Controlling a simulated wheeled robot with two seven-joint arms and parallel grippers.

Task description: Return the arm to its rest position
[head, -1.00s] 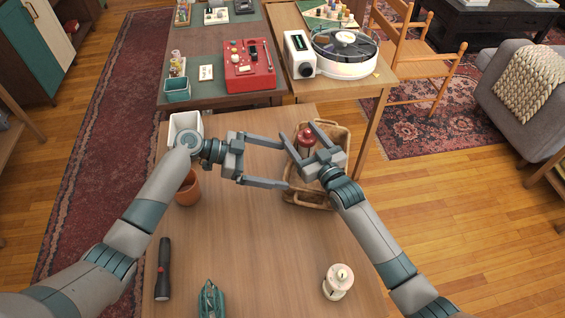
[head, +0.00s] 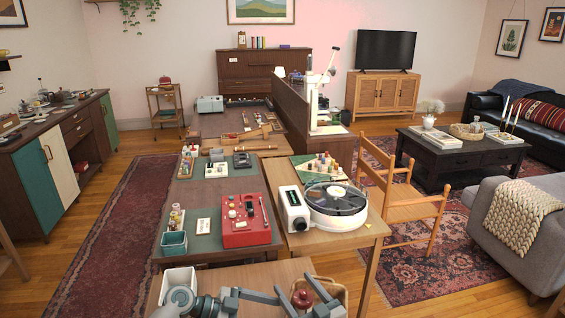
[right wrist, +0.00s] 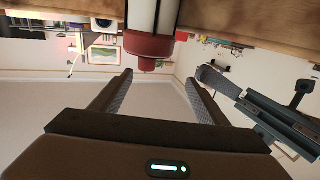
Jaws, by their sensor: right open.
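My right gripper (head: 293,285) is at the bottom of the head view, open, beside a red-topped thing (head: 302,298) in a wicker basket (head: 338,290). The right wrist view shows nothing between its spread fingers (right wrist: 159,76). There, a red-capped pale thing (right wrist: 150,47) hangs at the top of the picture, just past the fingertips and not gripped. My left gripper (head: 250,300) is at the bottom edge of the head view, left of the right one. Its upper finger reaches right, with nothing seen in it; its lower part is cut off.
The near wooden table (head: 245,277) is mostly below the picture; a white container (head: 180,277) stands at its left. Beyond it are a red console (head: 247,221), a teal box (head: 174,243) and a turntable (head: 337,205). A wooden chair (head: 405,208) stands at the right.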

